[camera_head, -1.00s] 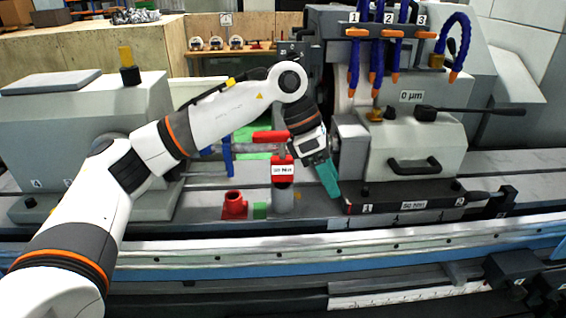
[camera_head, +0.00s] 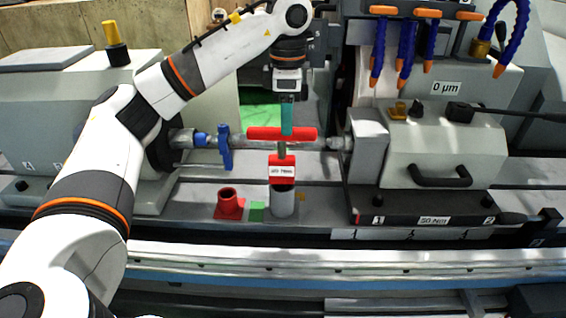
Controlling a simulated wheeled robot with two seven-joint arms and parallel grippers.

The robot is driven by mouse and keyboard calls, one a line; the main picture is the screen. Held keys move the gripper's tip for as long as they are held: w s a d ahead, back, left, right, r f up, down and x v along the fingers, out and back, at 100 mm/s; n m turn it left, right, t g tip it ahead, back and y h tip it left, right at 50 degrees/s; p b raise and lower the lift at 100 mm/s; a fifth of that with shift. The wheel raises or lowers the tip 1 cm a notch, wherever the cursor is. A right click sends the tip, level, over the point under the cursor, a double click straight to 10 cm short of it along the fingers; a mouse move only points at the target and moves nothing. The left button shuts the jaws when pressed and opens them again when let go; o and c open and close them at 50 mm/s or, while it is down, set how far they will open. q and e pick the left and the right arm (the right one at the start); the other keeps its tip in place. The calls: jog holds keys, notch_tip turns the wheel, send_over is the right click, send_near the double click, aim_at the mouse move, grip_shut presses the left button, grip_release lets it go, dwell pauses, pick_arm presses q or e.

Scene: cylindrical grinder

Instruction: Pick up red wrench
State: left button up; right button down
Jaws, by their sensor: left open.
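The red wrench (camera_head: 258,133) stands upright with a red T-shaped crossbar, a short shaft and a red block with a white label. Its lower end sits in a grey cylindrical holder (camera_head: 283,203). My left gripper (camera_head: 287,131) points straight down at the crossbar, with its teal fingers overlapping the bar near its middle. It is open. The fingers overlap each other from this angle, so I cannot tell whether they touch the bar or straddle it. My right gripper is not in view.
An empty red socket (camera_head: 229,205) and a small green block (camera_head: 256,212) are left of the holder. The grinder's right-hand unit (camera_head: 440,150) with a black handle stands to the right.

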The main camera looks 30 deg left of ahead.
aim_at(283, 157)
pick_arm(q)
notch_tip(283, 157, down, 2)
jog(key=shift+w+f, duration=0.1)
jog(key=shift+f, duration=0.1)
jog(key=shift+w+f, duration=0.15)
jog(key=shift+f, duration=0.15)
jog(key=shift+a+f+p, duration=0.3)
jog(key=shift+f+p, duration=0.4)
jog(key=shift+p, duration=0.15)
jog(key=shift+s+a+f+p, duration=0.1)
jog(key=shift+s+f+p, duration=0.15)
jog(key=shift+f, duration=0.4)
jog(key=shift+s+a+f+p, duration=0.1)
jog(key=shift+f+p, duration=0.15)
jog(key=shift+f, duration=1)
jog(key=shift+w, duration=0.1)
grip_shut()
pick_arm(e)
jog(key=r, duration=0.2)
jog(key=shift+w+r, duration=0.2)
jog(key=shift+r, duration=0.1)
